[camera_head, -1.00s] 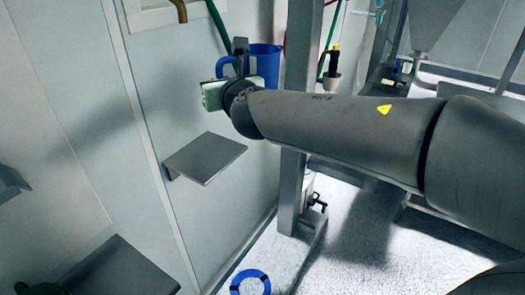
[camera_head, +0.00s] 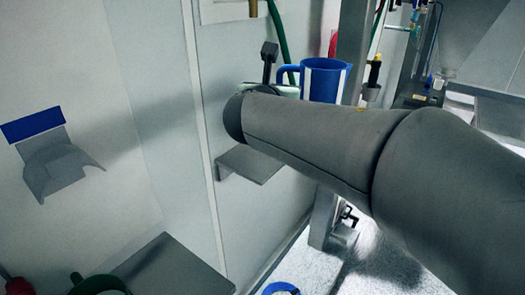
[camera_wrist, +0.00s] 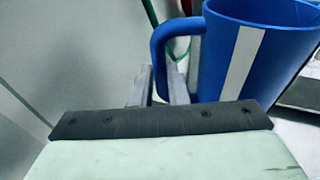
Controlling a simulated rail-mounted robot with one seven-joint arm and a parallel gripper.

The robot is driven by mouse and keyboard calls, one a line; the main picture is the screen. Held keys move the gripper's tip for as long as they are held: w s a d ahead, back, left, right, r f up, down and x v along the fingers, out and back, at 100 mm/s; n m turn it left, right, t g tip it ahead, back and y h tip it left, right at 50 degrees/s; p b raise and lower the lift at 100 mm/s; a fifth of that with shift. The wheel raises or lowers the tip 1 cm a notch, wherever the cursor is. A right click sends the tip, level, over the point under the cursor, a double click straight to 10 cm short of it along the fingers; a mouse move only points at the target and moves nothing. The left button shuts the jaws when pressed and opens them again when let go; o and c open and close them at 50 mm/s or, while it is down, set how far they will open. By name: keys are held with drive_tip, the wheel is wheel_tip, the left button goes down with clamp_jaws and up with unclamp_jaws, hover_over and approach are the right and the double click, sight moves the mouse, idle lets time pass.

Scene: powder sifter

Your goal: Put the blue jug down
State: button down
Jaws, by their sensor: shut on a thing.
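The blue jug (camera_head: 323,82) with a pale vertical stripe is upright at the upper middle of the head view, beyond my forearm. The wrist view shows the jug (camera_wrist: 215,70) at the upper right, its handle on the left side. My gripper (camera_wrist: 160,86) has its fingers at that handle and is shut on it. In the head view my arm hides most of the gripper and the jug's lower part. A small grey wall shelf (camera_head: 250,164) is below and left of the jug, apart from it.
A larger grey shelf (camera_head: 170,268) and a green-handled thing (camera_head: 97,284) are at the lower left. A wall bracket with a blue label (camera_head: 33,126) is at the left. A steel post (camera_head: 351,40) and a green hose (camera_head: 282,50) are near the jug.

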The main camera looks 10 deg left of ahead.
drive_tip(key=w+a+f, duration=0.2)
drive_tip(key=a+f, duration=0.2)
drive_tip(key=w+a+f, duration=0.1)
drive_tip(key=a+f, duration=0.3)
drive_tip(key=w+a+f+p, duration=0.1)
drive_tip(key=w+a+f, duration=0.1)
drive_tip(key=a+f, duration=0.2)
drive_tip(key=shift+w+a+f, duration=0.35)
drive_tip(key=shift+a+f, duration=0.05)
drive_tip(key=shift+f, duration=0.1)
drive_tip(key=shift+f, duration=0.3)
drive_tip(key=c, duration=1.7)
unclamp_jaws()
drive_tip(key=shift+r, duration=0.1)
